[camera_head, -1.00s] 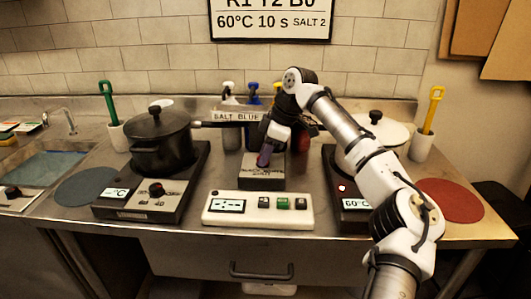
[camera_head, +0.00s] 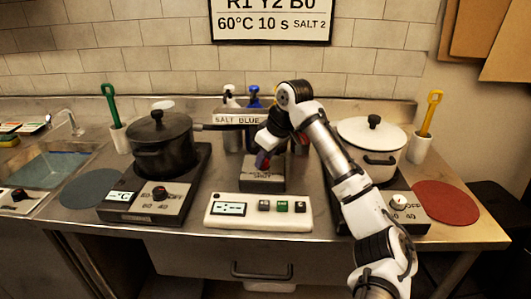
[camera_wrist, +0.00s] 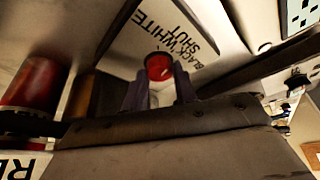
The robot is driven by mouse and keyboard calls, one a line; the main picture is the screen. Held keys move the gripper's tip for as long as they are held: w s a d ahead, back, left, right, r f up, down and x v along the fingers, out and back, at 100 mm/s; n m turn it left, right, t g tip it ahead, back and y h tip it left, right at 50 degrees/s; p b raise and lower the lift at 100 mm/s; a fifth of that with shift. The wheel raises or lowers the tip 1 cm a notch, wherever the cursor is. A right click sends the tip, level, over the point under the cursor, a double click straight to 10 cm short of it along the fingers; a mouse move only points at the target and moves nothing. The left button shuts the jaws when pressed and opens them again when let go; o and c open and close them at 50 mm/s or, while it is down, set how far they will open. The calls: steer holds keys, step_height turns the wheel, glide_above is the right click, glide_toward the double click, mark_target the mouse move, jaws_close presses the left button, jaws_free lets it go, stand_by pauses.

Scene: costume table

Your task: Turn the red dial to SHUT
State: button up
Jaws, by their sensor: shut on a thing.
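The red dial (camera_wrist: 159,67) is a small round knob on a grey box (camera_head: 262,180) in the middle of the counter. The box's top panel is printed BLACK, WHITE and SHUT, best seen in the wrist view. My gripper (camera_wrist: 160,86) is shut on the dial, one dark finger on each side of it. In the head view my gripper (camera_head: 262,161) comes down onto the box from above, and the dial is mostly hidden there. I cannot tell which word the dial points at.
A white control box (camera_head: 258,220) with buttons stands in front of the dial box. A black pot (camera_head: 163,150) on a hot plate is at left, a white pot (camera_head: 374,139) at right. Spray bottles (camera_head: 254,95) stand behind. A red bottle-like thing (camera_wrist: 30,86) is close by in the wrist view.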

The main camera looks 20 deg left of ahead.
steer(key=shift+s+m+t+h+p, duration=0.1)
steer(key=shift+m+t+h+p, duration=0.25)
steer(key=shift+m, duration=0.65)
steer(key=o, duration=1)
steer(key=shift+c, duration=0.2)
steer(key=shift+r, duration=0.1)
steer(key=v, duration=1.3)
steer(key=shift+d+r+b, duration=0.2)
steer(key=shift+d+b, duration=0.1)
steer(key=shift+b, duration=0.15)
steer(key=shift+s, duration=0.1)
